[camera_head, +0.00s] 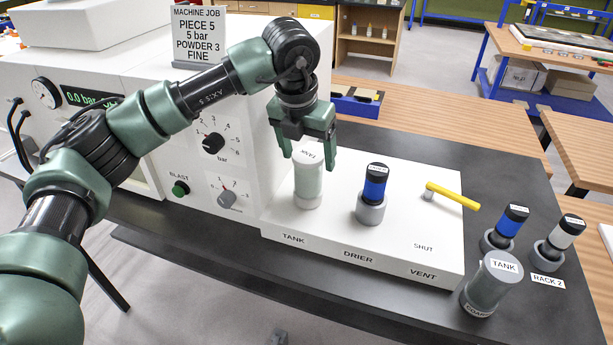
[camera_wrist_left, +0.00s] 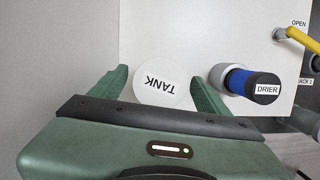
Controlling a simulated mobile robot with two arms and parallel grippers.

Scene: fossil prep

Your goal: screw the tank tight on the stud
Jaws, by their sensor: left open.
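The tank (camera_head: 308,190), a pale translucent cylinder with a white cap labelled TANK, stands upright at the TANK place on the white block (camera_head: 330,243). The stud is hidden beneath it, so I cannot tell how tightly it sits. My left gripper (camera_head: 307,158) points down over the tank, open, with one finger on each side of the cap. In the left wrist view the round cap (camera_wrist_left: 160,84) lies between the fingers (camera_wrist_left: 158,78), with small gaps showing beside it. My right gripper is not in view.
A blue drier cartridge (camera_head: 375,188) stands close right of the tank, and the yellow vent lever (camera_head: 452,195) lies beyond it. Another tank (camera_head: 486,288) and rack cartridges (camera_head: 509,226) stand on the dark bench at right. The machine (camera_head: 255,150) rises close at left.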

